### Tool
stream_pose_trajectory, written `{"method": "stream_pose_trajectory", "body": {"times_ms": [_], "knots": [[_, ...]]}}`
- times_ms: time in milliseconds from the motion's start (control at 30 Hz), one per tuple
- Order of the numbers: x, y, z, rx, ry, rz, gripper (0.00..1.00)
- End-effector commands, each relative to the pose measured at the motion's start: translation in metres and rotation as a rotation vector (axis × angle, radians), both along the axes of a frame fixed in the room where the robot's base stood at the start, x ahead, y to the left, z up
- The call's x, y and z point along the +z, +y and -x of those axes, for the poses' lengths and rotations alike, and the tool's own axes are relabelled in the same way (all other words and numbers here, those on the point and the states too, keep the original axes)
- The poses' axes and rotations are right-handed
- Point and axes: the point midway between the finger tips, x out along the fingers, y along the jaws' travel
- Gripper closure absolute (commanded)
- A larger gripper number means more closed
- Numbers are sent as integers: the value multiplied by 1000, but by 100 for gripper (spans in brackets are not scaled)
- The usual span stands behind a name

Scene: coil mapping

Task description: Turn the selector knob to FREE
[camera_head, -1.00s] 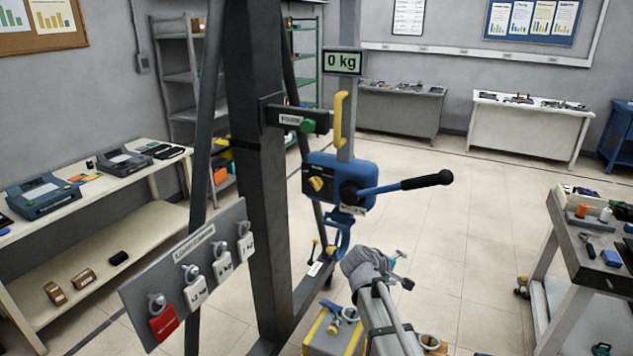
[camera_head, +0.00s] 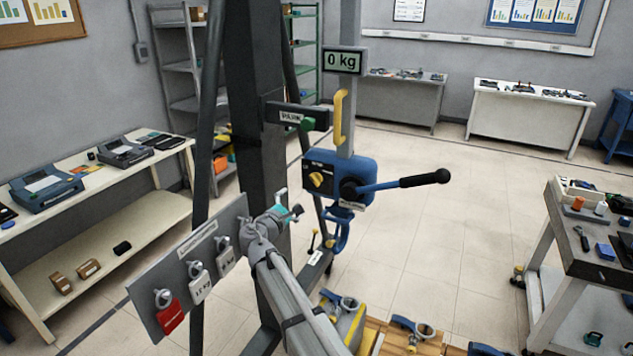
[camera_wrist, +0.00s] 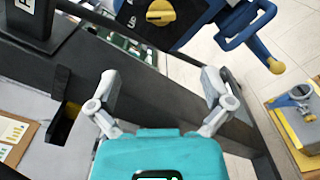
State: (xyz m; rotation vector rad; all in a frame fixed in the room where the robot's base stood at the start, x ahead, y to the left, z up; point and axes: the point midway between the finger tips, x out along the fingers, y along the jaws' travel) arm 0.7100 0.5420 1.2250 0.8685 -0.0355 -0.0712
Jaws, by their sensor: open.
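The yellow selector knob (camera_head: 317,180) is on the left part of the blue hoist body (camera_head: 360,171). In the wrist view the knob (camera_wrist: 161,12) is at the top middle, with the letters "UP" beside it; no FREE marking is readable. My gripper (camera_head: 287,202) is below and left of the knob, apart from it. In the wrist view my gripper (camera_wrist: 158,85) has its two fingers spread with nothing between them. A blue lever with a black grip (camera_head: 425,179) points right from the hoist body.
A grey tag board (camera_head: 190,265) with a red tag and white tags stands left of my arm. The dark upright post (camera_head: 255,100) is close behind my gripper. A blue hook (camera_head: 338,232) hangs under the hoist.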

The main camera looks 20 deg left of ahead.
Motion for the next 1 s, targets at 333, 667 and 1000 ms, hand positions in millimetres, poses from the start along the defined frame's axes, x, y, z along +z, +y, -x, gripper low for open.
{"method": "stream_pose_trajectory", "body": {"times_ms": [333,667,1000], "knots": [[0,-1,-3,-1,1,-3,0],[-1,-2,-30,-4,2,-3,0],[-1,-6,-81,-3,2,-3,0]]}}
